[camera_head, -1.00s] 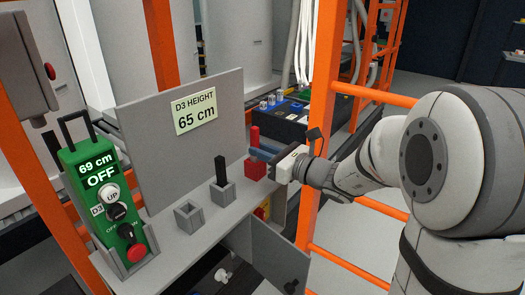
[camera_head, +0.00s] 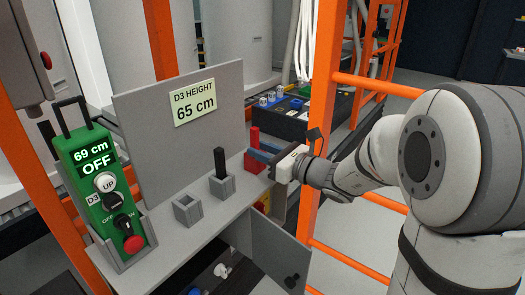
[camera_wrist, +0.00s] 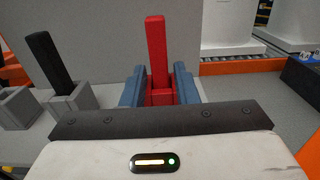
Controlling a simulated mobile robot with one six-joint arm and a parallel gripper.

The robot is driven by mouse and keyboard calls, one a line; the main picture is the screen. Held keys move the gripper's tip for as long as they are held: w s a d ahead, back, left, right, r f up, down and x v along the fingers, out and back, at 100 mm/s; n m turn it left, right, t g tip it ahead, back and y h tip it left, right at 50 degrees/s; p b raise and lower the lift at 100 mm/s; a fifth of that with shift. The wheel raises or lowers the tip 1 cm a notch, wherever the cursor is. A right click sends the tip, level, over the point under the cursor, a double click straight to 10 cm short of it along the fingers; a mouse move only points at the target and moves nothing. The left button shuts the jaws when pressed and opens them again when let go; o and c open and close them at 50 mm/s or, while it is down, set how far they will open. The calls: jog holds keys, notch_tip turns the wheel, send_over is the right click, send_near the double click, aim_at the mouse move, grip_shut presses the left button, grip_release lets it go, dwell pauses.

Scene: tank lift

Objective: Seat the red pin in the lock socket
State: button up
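The red pin (camera_head: 254,137) stands upright in a red socket block (camera_head: 251,165) on the grey shelf. In the wrist view the pin (camera_wrist: 156,48) rises between the two blue fingers of my gripper (camera_wrist: 159,84). The fingers are apart, one on each side of the pin, with gaps visible beside it. In the head view my gripper (camera_head: 262,153) reaches in from the right, low on the pin. A grey empty socket (camera_head: 187,210) is on the shelf to the left. I cannot tell from any label which socket is the lock socket.
A black pin (camera_head: 219,162) stands in a grey socket (camera_head: 222,187) between the empty socket and the red one. A green control box (camera_head: 103,190) reads 69 cm OFF. A panel sign (camera_head: 193,107) reads D3 HEIGHT 65 cm. An orange post (camera_head: 316,130) rises close by my arm.

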jog(key=shift+o, duration=1.3)
jog(key=v, duration=0.7)
jog(key=shift+s+d+p, duration=0.3)
jog(key=shift+p, duration=0.1)
